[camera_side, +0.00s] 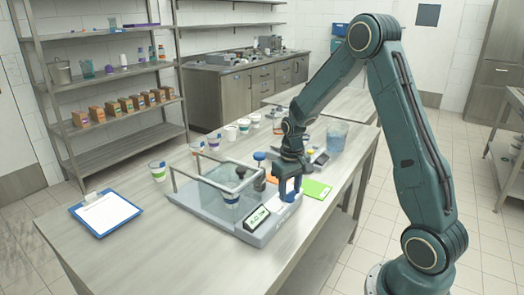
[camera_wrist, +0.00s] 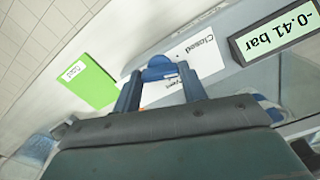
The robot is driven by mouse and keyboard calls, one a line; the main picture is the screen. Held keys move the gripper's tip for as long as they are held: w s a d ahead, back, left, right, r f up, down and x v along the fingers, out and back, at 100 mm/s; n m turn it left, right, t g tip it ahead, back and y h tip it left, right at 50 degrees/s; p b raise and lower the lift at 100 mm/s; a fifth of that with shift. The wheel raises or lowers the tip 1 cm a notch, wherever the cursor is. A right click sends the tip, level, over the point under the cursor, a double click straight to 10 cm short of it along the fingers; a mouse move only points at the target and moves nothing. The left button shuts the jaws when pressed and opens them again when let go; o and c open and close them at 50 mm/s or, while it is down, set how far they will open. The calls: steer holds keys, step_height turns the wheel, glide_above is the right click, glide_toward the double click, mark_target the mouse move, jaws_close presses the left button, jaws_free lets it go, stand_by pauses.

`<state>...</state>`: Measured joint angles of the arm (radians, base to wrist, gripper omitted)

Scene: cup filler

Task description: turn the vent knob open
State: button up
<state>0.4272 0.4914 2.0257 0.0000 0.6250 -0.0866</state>
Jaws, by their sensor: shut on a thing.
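The vent knob (camera_wrist: 160,68) is blue and shows between the fingers of my gripper (camera_wrist: 161,76) in the wrist view. My gripper is shut on the knob. A white label behind it reads "Closed" (camera_wrist: 197,50); more lettering beside the knob is partly hidden. In the side view my gripper (camera_side: 289,198) points down at the right end of the grey filler machine (camera_side: 205,205), and the knob is largely hidden by the fingers. The machine's display (camera_wrist: 276,30) reads -0.41 bar in the wrist view; the display also shows in the side view (camera_side: 258,217).
A cup (camera_side: 231,198) stands inside the machine's frame. A green card (camera_side: 316,189) lies to the right. Several cups (camera_side: 158,171) stand behind. A clipboard (camera_side: 105,213) lies left; the table's front left is clear.

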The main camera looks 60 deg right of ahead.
mark_target(290, 192)
steer(key=m, duration=1.4)
stand_by(0.5)
steer(key=o, duration=1)
steer(key=shift+r, duration=0.15)
step_height(290, 192, up, 14)
steer(key=shift+f, duration=0.2)
